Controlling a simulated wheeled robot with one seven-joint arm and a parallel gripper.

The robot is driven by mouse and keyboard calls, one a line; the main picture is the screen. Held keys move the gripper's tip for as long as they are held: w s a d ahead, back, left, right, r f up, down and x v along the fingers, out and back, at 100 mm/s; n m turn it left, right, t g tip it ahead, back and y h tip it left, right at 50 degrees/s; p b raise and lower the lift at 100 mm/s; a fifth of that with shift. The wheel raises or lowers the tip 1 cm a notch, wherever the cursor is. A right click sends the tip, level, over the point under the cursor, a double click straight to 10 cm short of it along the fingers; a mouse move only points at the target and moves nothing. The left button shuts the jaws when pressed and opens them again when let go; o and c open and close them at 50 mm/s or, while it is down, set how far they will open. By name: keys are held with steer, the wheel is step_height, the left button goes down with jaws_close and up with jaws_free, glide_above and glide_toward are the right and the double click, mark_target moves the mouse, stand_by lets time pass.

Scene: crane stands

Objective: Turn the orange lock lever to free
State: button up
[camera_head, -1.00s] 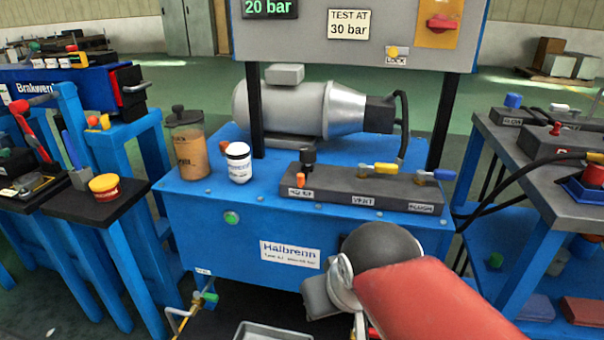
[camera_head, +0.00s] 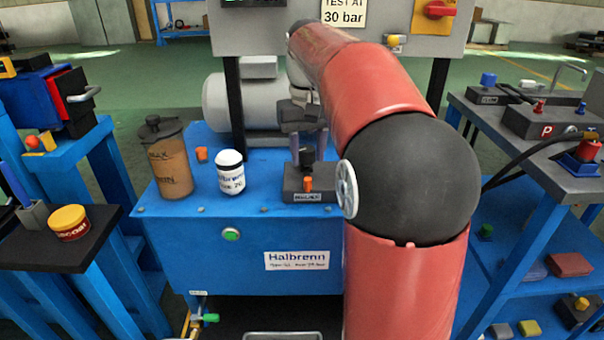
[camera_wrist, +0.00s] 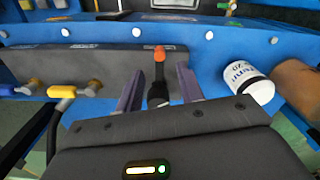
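The orange lock lever (camera_head: 308,184) is small and sits at the front of the relief valve, below its black knob (camera_head: 306,158), on the dark manifold block (camera_head: 325,186). In the wrist view the lever (camera_wrist: 160,53) shows just beyond the fingertips, with the black knob (camera_wrist: 158,97) between the two fingers. My gripper (camera_head: 308,143) points down from above the valve. It also shows in the wrist view (camera_wrist: 161,78), with its fingers apart and gaps visible beside the knob. I see no finger touching the lever.
A white bottle (camera_head: 231,174) and a brown jar (camera_head: 170,160) stand left of the valve on the blue bench. A small orange cap (camera_head: 202,153) lies behind them. In the wrist view a yellow lever (camera_wrist: 62,91) lies to the left on the block. My arm hides the block's right part.

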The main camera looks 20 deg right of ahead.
mark_target(308, 178)
step_height(308, 178, down, 6)
steer(key=shift+f+b, duration=0.2)
steer(key=shift+b, duration=0.25)
steer(key=shift+c, duration=0.2)
jaws_close()
